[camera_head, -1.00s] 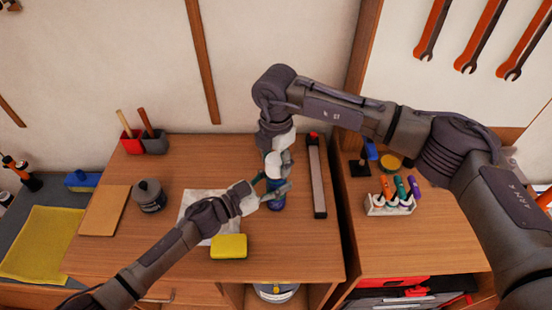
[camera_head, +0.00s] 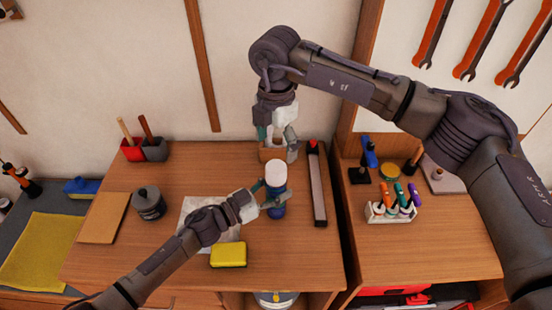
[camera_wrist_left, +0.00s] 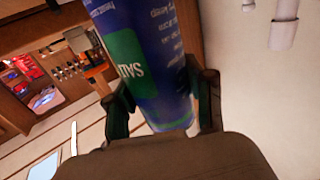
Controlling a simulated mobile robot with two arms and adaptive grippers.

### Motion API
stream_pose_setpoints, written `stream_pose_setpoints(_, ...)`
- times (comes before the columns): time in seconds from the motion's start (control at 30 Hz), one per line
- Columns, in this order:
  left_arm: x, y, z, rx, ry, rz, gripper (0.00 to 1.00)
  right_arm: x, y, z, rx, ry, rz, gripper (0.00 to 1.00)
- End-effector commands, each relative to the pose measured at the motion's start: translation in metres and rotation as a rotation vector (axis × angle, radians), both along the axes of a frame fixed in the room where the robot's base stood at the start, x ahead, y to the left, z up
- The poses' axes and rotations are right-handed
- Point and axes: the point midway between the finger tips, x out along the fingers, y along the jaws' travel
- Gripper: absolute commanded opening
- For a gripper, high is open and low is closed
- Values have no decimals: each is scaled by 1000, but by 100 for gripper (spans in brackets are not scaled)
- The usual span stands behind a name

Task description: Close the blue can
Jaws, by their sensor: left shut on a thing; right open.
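The blue can (camera_head: 275,190) stands upright over the wooden worktop, with a white lid (camera_head: 276,174) on its top end. I cannot tell how tightly the lid sits. My left gripper (camera_head: 268,200) is shut around the can's side from the left. In the left wrist view the can (camera_wrist_left: 145,50) shows a green patch with lettering between the two fingers; its top is out of that view. My right gripper (camera_head: 277,140) is open and empty, behind and above the can, clear of the lid.
A yellow sponge (camera_head: 228,254) and a pale sheet (camera_head: 196,207) lie near my left forearm. A dark jar (camera_head: 149,204) stands left. A long dark bar (camera_head: 317,185) lies right of the can. A small rack of coloured tools (camera_head: 392,208) stands on the right worktop.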

Motion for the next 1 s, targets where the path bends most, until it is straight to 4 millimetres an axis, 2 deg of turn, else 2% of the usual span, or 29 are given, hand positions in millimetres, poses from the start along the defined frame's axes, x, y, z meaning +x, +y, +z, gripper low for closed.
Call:
stream_pose_setpoints(0.03,0,0,0,-1,-1,0,0,1,0,10,1,-4,1,83)
stream_pose_setpoints(0.2,0,0,0,-1,-1,0,0,0,0,28,0,-1,0,83)
stream_pose_setpoints(0.57,0,0,0,-1,-1,0,0,0,0,34,0,1,0,83)
stream_pose_setpoints(0.6,0,0,0,-1,-1,0,58,0,0,34,0,1,0,83)
stream_pose_setpoints(0.73,0,0,0,-1,-1,0,80,0,0,33,0,1,1,83)
stream_pose_setpoints(0.77,0,0,0,-1,-1,0,83,0,0,33,0,1,1,83)
stream_pose_setpoints(1.0,0,0,0,0,0,0,83,0,0,33,0,1,1,83)
